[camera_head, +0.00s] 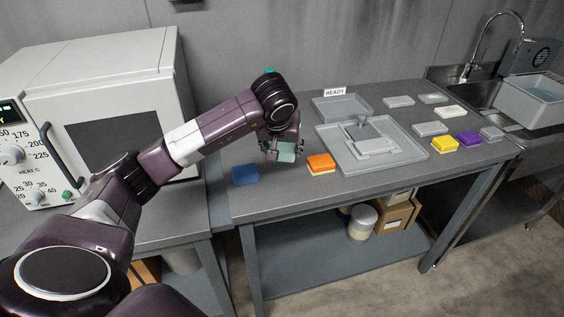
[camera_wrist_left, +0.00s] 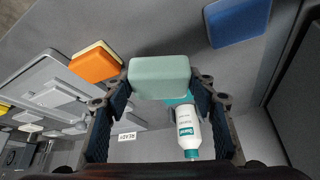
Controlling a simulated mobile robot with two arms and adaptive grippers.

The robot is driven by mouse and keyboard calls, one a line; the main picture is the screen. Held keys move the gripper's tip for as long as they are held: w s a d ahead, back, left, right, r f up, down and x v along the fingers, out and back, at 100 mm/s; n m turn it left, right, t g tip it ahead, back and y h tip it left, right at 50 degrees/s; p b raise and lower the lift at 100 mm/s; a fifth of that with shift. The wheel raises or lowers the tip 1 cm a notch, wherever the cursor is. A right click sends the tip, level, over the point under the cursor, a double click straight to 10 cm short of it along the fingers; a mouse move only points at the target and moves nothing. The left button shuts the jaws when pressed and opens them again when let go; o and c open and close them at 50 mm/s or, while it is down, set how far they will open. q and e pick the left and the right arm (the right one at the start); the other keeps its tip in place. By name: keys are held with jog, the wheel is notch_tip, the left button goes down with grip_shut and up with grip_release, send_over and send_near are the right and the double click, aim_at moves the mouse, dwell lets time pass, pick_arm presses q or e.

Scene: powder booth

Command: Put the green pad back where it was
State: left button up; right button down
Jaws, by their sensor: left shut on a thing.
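The pale green pad (camera_head: 287,152) is between the fingers of my left gripper (camera_head: 283,148), over the left part of the grey table. It also shows in the left wrist view (camera_wrist_left: 159,77), gripped between both fingertips (camera_wrist_left: 160,88). Whether its underside touches the table I cannot tell. A blue pad (camera_head: 245,174) lies to its left and an orange pad (camera_head: 320,164) to its right; both also show in the left wrist view, the blue one (camera_wrist_left: 238,20) and the orange one (camera_wrist_left: 95,63). My right gripper is not in view.
A white bottle with teal cap (camera_wrist_left: 189,130) stands behind the gripper, mostly hidden in the head view. A grey tray with a fixture (camera_head: 402,158), an empty tray marked READY (camera_head: 342,116), and yellow (camera_head: 445,145) and purple (camera_head: 468,138) pads are to the right. An oven (camera_head: 100,105) stands left.

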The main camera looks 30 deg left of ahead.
aim_at(282, 161)
pick_arm(q)
jog(key=shift+f, duration=0.85)
notch_tip(282, 161, down, 3)
jog(key=shift+f+p, duration=0.1)
jog(key=shift+p, duration=0.25)
jog(key=shift+f, duration=0.35)
jog(key=shift+f, duration=0.1)
jog(key=o, duration=1)
